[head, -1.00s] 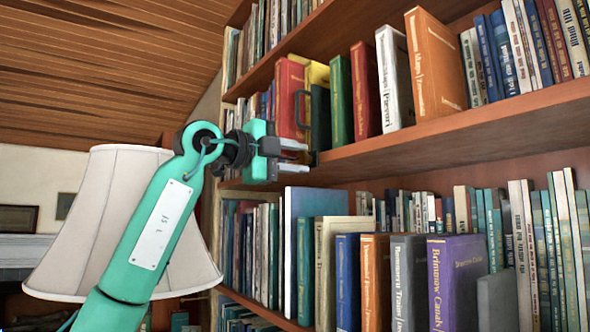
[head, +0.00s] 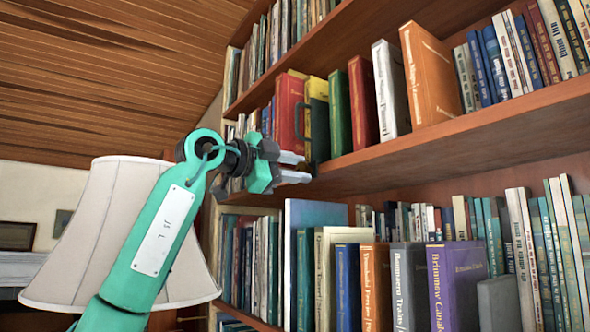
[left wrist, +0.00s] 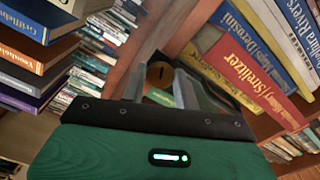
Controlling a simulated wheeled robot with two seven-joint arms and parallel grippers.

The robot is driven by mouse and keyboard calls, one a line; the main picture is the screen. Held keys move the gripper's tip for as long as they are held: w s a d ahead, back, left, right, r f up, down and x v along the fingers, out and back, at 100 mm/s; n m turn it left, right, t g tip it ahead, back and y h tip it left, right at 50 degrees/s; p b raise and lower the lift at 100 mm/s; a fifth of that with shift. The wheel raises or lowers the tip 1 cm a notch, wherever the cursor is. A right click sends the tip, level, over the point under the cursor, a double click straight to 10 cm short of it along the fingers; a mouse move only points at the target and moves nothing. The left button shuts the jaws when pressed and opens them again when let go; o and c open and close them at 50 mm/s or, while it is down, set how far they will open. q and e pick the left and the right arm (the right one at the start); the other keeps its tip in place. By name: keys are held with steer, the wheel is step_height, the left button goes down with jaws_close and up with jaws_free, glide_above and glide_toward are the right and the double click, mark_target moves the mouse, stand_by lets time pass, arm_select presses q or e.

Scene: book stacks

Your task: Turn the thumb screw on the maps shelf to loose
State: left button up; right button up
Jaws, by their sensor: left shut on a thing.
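The thumb screw (left wrist: 159,73) shows in the left wrist view as a round brass-coloured head with a dark slot, at the wooden shelf's edge. My left gripper (left wrist: 158,88) is shut on it, with one grey finger on each side. In the head view my left gripper (head: 306,168) is at the left end of the maps shelf (head: 470,138), just under its row of books. There the screw is hidden or too small to make out. My right gripper is in neither view.
A dark bookend (head: 318,140) stands beside a yellow book (head: 317,88) close above my gripper. Several books stand on this shelf. The lower shelf holds more, including a purple book (head: 457,285). A lampshade (head: 88,240) stands behind my left arm.

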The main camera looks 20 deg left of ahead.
arm_select(q)
steer(key=o, duration=1)
steer(key=shift+w, duration=0.1)
steer(key=shift+c, duration=0.2)
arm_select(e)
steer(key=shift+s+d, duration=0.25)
arm_select(q)
steer(key=shift+a, duration=0.1)
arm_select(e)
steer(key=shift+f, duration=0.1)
arm_select(q)
steer(key=shift+s+a+f, duration=0.1)
steer(key=shift+s+a, duration=0.1)
steer(key=shift+s, duration=0.15)
steer(key=b+v, duration=0.4)
steer(key=v, duration=0.9)
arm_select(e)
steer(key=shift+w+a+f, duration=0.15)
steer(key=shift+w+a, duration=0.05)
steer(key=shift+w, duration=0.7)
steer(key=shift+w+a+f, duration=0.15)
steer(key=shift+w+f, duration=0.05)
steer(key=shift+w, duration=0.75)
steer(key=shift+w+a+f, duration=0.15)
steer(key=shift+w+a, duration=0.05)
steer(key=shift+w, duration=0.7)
